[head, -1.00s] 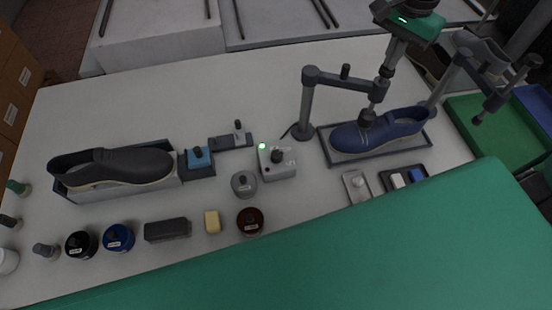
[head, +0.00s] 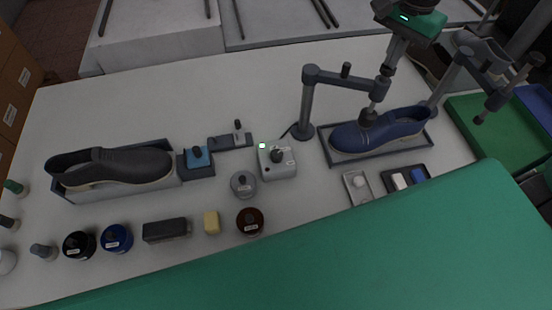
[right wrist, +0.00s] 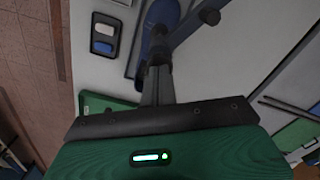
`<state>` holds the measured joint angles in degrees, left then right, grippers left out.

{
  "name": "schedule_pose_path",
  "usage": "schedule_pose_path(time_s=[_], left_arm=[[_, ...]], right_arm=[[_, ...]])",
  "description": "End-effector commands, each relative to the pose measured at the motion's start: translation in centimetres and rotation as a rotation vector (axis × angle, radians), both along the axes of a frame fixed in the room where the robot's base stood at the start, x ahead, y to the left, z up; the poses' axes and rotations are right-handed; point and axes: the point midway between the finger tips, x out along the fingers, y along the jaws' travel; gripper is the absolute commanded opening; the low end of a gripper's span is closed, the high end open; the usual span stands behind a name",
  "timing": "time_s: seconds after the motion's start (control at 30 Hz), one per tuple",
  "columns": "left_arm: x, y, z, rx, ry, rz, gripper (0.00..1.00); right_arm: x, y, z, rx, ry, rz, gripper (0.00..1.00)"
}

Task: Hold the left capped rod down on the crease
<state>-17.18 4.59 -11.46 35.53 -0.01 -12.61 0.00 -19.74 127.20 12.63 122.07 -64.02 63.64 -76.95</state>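A blue slip-on shoe (head: 375,137) sits in a dark tray at the right of the table in the head view. The left capped rod (head: 376,97) hangs from the arm of a grey post stand (head: 306,105). Its dark cap (head: 368,117) appears to rest on the shoe's upper near the front of the opening. My right gripper (head: 387,70) points down at the rod's top. Its fingers (right wrist: 156,84) look closed together, and their contact with the rod is partly hidden. The right capped rod (head: 493,102) hangs tilted from another stand, apart from the shoe. My left gripper is out of view.
A dark shoe (head: 112,167) lies in a holder at the left. A grey box (head: 277,160) with a knob and a small light stands in the middle. Jars, a brush (head: 166,230) and a small tray (head: 405,181) line the front. The back of the table is clear.

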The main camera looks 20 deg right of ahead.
Motion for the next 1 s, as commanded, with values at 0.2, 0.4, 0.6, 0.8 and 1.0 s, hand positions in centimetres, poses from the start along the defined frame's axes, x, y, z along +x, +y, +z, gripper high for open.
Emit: schedule_pose_path(time_s=[0.2,0.4,0.6,0.8,1.0], left_arm=[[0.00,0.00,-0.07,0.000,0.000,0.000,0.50],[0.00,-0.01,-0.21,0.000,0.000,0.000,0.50],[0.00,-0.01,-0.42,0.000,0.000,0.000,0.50],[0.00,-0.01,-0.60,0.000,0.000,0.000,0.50],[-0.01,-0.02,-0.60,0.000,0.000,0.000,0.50]], right_arm=[[-0.21,0.03,-0.34,0.002,0.008,0.001,0.00],[-0.23,0.04,-0.38,0.002,0.008,0.001,0.00],[-0.23,0.04,-0.34,0.003,0.009,0.001,0.00],[-0.23,0.04,-0.25,0.002,0.008,0.001,0.00],[-0.23,0.03,-0.14,0.002,0.008,0.001,0.00]])
